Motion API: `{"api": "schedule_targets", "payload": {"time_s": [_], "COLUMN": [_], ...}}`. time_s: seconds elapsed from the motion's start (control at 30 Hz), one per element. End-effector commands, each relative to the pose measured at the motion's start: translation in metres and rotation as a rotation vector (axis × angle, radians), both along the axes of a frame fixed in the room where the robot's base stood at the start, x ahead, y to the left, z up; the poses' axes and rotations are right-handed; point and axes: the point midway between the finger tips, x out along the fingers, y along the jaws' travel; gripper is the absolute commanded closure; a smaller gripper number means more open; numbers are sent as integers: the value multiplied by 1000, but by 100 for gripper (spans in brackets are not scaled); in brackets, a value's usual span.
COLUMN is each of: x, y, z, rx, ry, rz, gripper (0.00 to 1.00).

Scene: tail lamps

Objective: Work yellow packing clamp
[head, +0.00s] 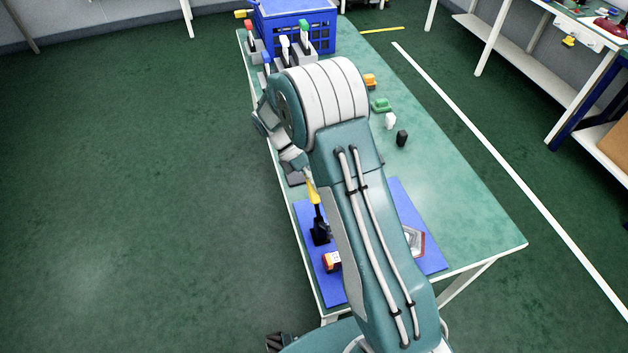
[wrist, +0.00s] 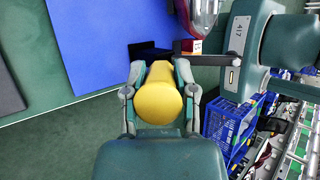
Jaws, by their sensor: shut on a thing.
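The yellow packing clamp has a yellow handle (head: 312,190) rising from a dark base (head: 319,231) at the left edge of the blue mat (head: 338,291). The handle stands nearly upright, leaning slightly. My gripper (head: 306,170) reaches down to the top of the handle from the upper left. In the wrist view, the two fingers of my gripper (wrist: 159,76) lie on either side of the rounded yellow handle end (wrist: 157,103) and are shut on it. The clamp base is mostly hidden there. A lamp with a clear and red lens (head: 415,241) lies on the mat, partly behind my arm.
A small red and white box (head: 332,262) sits on the mat by the clamp. Several other coloured-handle clamps and a blue crate (head: 305,38) stand at the table's far end. Small green (head: 381,105), white (head: 390,121) and black (head: 402,138) parts lie right of my arm.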

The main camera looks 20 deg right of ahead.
Motion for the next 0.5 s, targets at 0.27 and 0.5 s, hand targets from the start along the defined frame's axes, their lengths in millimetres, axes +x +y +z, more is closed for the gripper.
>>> {"api": "schedule_targets", "payload": {"time_s": [0.27, 0.5], "x": [8, 12], "y": [0, 0], "z": [-13, -20], "rx": [0, 0], "ry": [204, 311], "rz": [0, 1], "gripper": [100, 100]}}
